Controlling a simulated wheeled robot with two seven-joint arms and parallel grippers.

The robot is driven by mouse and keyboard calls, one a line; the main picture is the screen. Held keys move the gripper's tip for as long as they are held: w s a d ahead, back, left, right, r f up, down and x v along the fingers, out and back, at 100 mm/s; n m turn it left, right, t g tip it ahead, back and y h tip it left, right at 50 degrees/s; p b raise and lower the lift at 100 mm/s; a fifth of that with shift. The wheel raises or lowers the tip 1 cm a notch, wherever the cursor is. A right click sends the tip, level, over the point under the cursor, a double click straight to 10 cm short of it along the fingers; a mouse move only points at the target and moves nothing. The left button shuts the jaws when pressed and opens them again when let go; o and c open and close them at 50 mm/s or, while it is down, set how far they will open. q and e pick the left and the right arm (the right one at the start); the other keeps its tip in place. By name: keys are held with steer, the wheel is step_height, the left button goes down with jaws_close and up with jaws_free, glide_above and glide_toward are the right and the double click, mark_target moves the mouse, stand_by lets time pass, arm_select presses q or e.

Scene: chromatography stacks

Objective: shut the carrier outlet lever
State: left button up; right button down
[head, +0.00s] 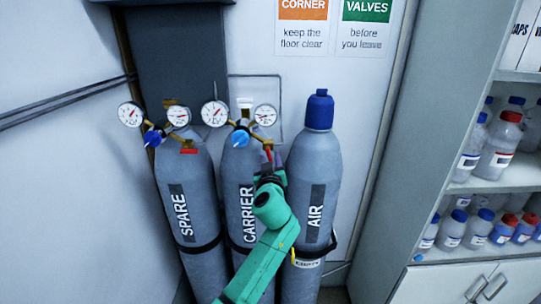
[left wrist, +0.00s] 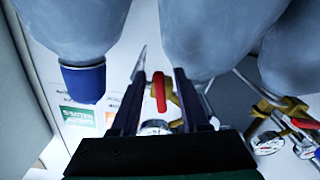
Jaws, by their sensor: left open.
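The carrier cylinder (head: 240,186) is grey and stands in the middle of three, with a brass regulator, two gauges and a blue knob (head: 240,137) on top. Its red outlet lever (head: 268,154) shows just above my left gripper (head: 268,168), at the cylinder's upper right. In the left wrist view the red lever (left wrist: 160,91) appears between the two dark fingers of my left gripper (left wrist: 160,80). The fingers are open with gaps on both sides of the lever; I cannot tell any contact. My wrist and arm hide part of the carrier cylinder. My right gripper is not in view.
The spare cylinder (head: 184,191) with its own red lever (head: 188,151) stands left. The air cylinder (head: 325,170), blue-capped, stands close on the right. A bottle shelf (head: 500,77) is at far right. A wall is close behind.

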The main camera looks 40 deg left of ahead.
arm_select(q)
jaws_close()
steer(key=shift+s+a+f+m+b, duration=0.15)
steer(key=shift+m+b, duration=0.15)
steer(key=shift+m, duration=0.4)
steer(key=shift+s+a+m, duration=0.1)
steer(key=shift+m, duration=0.8)
jaws_free()
